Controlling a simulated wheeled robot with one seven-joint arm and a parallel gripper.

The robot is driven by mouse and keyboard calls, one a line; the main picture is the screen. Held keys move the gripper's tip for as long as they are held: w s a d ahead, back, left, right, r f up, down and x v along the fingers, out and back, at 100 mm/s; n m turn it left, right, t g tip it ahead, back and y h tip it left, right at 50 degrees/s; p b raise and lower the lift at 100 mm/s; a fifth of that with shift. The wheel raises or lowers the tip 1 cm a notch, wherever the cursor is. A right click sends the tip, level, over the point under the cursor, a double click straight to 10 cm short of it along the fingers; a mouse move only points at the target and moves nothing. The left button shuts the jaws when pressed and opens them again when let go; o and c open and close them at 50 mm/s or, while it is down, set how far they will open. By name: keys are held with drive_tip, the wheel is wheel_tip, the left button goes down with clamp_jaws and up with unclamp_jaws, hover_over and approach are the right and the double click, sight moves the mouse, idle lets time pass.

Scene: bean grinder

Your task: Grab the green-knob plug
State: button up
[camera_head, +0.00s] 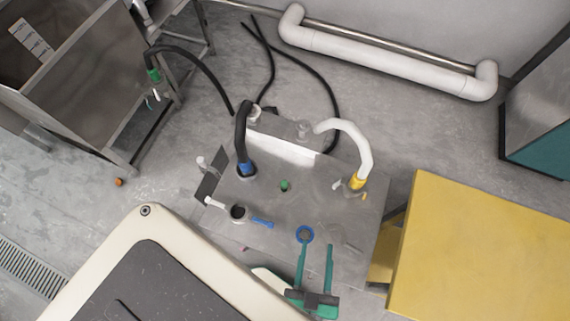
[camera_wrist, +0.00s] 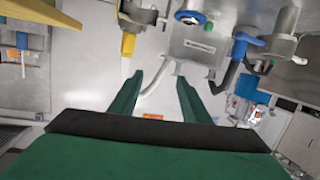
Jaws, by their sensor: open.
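A small green knob (camera_head: 284,185) stands on the grey metal top of the machine (camera_head: 318,205), between the blue-ended black hose and the yellow-ended white hose. A second green piece (camera_head: 153,75) is on the end of a black hose at the metal stand on the left. I cannot tell for sure which is the green-knob plug. My gripper (camera_head: 317,247) is open and empty, at the machine's near edge, below the small green knob in the picture. It also shows open in the wrist view (camera_wrist: 160,78).
The black hose with the blue end (camera_head: 245,168) and the yellow hose end (camera_head: 357,182) flank the knob. A yellow block (camera_head: 485,260) stands right.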

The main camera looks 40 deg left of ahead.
drive_tip(key=w+f+n+g+y, duration=0.3)
drive_tip(key=w+n+g+y, duration=0.1)
drive_tip(key=n+y, duration=0.1)
drive_tip(key=n+g+y, duration=0.2)
drive_tip(key=n+g, duration=0.8)
drive_tip(key=g, duration=0.3)
hover_over(287, 184)
drive_tip(key=d, duration=0.3)
wheel_tip(287, 184, down, 3)
drive_tip(key=f, duration=0.7)
drive_tip(key=shift+w+a+f, duration=0.3)
drive_tip(key=shift+f, duration=0.1)
drive_tip(key=shift+x, duration=3.7)
drive_tip(key=shift+s+f, duration=0.1)
clamp_jaws()
